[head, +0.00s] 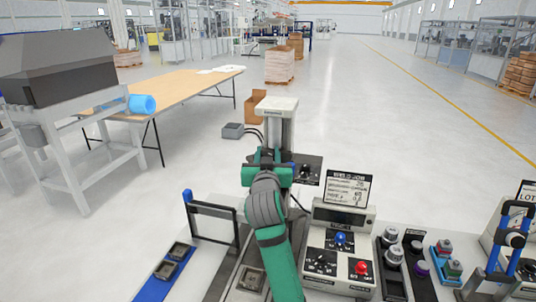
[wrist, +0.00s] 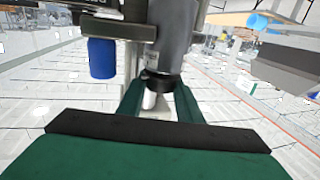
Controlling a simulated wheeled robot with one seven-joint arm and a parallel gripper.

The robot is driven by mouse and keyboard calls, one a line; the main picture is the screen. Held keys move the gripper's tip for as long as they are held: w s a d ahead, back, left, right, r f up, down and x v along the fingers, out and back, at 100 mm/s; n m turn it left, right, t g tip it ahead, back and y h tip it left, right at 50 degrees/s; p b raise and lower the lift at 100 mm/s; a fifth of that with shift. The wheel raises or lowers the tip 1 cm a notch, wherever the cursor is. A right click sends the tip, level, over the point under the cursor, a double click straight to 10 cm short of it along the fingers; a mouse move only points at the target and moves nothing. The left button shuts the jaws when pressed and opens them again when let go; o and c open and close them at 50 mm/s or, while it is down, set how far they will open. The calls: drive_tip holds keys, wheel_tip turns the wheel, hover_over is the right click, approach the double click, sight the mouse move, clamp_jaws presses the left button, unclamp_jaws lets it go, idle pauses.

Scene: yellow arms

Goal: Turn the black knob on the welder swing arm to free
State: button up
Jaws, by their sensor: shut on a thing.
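The welder's pale column (head: 276,125) stands at the centre of the head view. A black plate with a black knob (head: 305,169) and white marks is at its right side. The marks are too small to read. My green gripper (head: 268,168) is in front of the column, left of the knob, and hides part of the swing arm. In the wrist view, my two green fingers (wrist: 157,103) are around the black-collared end (wrist: 160,82) of a grey cylinder (wrist: 174,38), with a small white piece below it. I cannot tell whether that end is part of the knob.
A blue cylinder (wrist: 102,58) hangs to the left in the wrist view. A control box (head: 340,245) with blue and red knobs, and a sign (head: 347,188), stand at the right. A black frame (head: 213,222) stands at the left. Open floor lies behind.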

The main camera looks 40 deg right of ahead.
drive_tip(key=o, duration=1)
drive_tip(key=shift+o, duration=0.2)
drive_tip(key=shift+w, duration=0.2)
drive_tip(key=shift+s+d, duration=0.25)
drive_tip(key=shift+s, duration=0.1)
drive_tip(key=v, duration=1)
drive_tip(key=shift+a, duration=0.4)
drive_tip(key=shift+w+a, duration=0.1)
drive_tip(key=shift+w, duration=0.05)
